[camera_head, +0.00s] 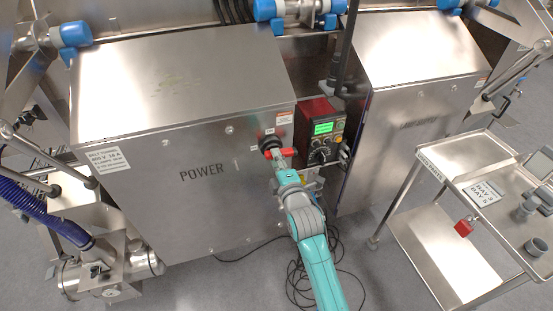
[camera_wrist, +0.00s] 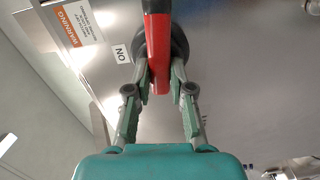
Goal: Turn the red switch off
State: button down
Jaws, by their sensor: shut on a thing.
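The red switch (camera_head: 271,149) is a rotary handle on a round black base, at the upper right of the front of the steel cabinet marked POWER. In the wrist view its red handle (camera_wrist: 158,45) runs from the top of the picture down between my fingertips. My gripper (camera_wrist: 160,70) is shut on the handle, with one finger on each side. A white ON label (camera_wrist: 121,54) is beside the base. In the head view my gripper (camera_head: 281,164) partly covers the handle. I cannot make out an OFF label.
The POWER cabinet (camera_head: 150,200) fills the left. A red control box (camera_head: 320,128) with a lit green screen stands close right of the switch. A second cabinet (camera_head: 415,120) and a steel cart (camera_head: 440,255) are at right. Black cables (camera_head: 300,275) lie on the floor.

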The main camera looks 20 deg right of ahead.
jog(key=shift+n, duration=0.7)
jog(key=c, duration=1)
grip_release()
jog(key=shift+s, duration=0.1)
jog(key=s, duration=1.2)
